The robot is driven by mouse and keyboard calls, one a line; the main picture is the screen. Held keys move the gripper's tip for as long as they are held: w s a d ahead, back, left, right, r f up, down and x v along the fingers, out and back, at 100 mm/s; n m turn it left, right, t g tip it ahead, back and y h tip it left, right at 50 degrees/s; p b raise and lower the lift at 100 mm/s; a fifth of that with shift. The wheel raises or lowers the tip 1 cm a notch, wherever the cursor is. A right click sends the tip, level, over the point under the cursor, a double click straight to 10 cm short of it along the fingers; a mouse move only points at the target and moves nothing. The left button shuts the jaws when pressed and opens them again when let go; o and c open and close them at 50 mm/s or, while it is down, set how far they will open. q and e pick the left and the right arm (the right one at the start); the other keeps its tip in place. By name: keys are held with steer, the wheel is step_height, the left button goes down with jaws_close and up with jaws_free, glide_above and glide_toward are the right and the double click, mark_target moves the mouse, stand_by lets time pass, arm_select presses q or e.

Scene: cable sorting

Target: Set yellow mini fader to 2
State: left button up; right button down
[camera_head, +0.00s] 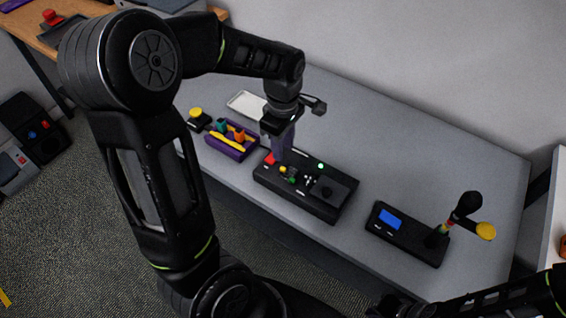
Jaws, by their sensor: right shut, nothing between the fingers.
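The black control console (325,205) lies on the grey table. Near its left end is a small yellow cap (283,170), which looks like the yellow mini fader, between a red cap (270,158) and a green cap (291,180). Its scale marks are too small to read. My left gripper (280,158) points down just above the console's left end, close to the red and yellow caps. Whether it touches a cap, or how wide its fingers are, cannot be told. My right gripper (388,307) is at the bottom edge, shut and empty, away from the console.
A purple box (232,151) with coloured parts and a small black box with a yellow knob (196,113) stand left. A white tray (246,104) lies behind. The table's back right is clear.

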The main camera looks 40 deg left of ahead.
mark_target(283, 168)
arm_select(q)
step_height(283, 168, down, 8)
steer(key=shift+r, duration=0.1)
stand_by(0.4)
steer(key=shift+c, duration=0.4)
jaws_close()
stand_by(0.9)
